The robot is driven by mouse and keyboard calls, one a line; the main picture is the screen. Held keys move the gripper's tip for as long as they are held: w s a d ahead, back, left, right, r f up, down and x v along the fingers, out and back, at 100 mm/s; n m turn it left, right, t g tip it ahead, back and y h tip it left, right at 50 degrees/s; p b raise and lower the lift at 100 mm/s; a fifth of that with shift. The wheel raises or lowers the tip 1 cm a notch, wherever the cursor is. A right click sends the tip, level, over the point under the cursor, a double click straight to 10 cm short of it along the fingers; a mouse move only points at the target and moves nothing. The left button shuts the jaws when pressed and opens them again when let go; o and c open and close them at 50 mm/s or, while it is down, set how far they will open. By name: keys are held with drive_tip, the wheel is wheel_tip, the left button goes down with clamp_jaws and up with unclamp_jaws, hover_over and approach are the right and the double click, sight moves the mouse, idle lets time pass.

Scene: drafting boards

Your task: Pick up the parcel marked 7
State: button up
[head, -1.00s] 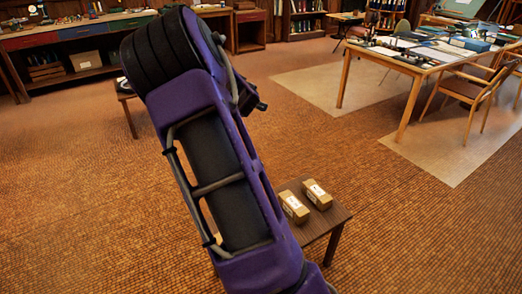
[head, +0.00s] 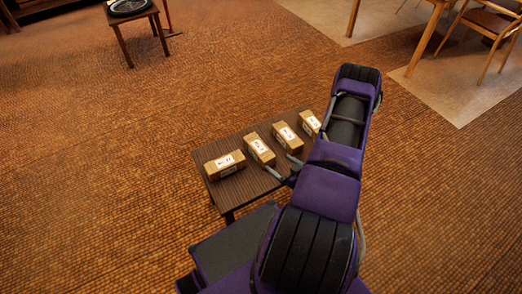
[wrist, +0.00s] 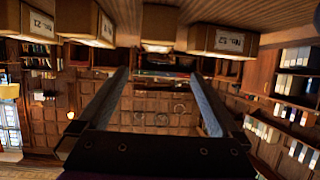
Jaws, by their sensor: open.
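Several brown box parcels with white labels stand in a row on a small dark wooden table (head: 240,190): a leftmost parcel (head: 225,165), a second (head: 260,151), a third (head: 287,137) and a rightmost one (head: 310,123) partly behind my arm. Their labels are too small in the head view to tell which is marked 7. My gripper (head: 282,169) is open and empty at the table's near side, close to the second and third parcels. In the wrist view my open fingers (wrist: 158,75) have nothing between them; a parcel (wrist: 222,40) there seems to read "No. 52".
A small stool (head: 133,20) with a round dark object (head: 128,6) stands at the back left. A large table's legs (head: 425,40) and a wooden chair (head: 485,30) are at the back right. The carpeted floor around the parcel table is clear.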

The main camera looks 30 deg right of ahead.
sight(262, 149)
drive_tip(key=b+x, duration=0.1)
drive_tip(key=x, duration=1)
drive_tip(key=shift+w+f+b, duration=0.25)
drive_tip(key=shift+b, duration=0.05)
drive_tip(key=shift+d+b+x, duration=0.15)
drive_tip(key=shift+b+x, duration=0.15)
drive_tip(key=shift+x, duration=1.1)
drive_tip(key=shift+d+b+x, duration=0.15)
drive_tip(key=shift+b+x, duration=0.1)
drive_tip(key=shift+x, duration=1.1)
drive_tip(key=shift+f, duration=0.15)
drive_tip(key=shift+s, duration=0.1)
clamp_jaws()
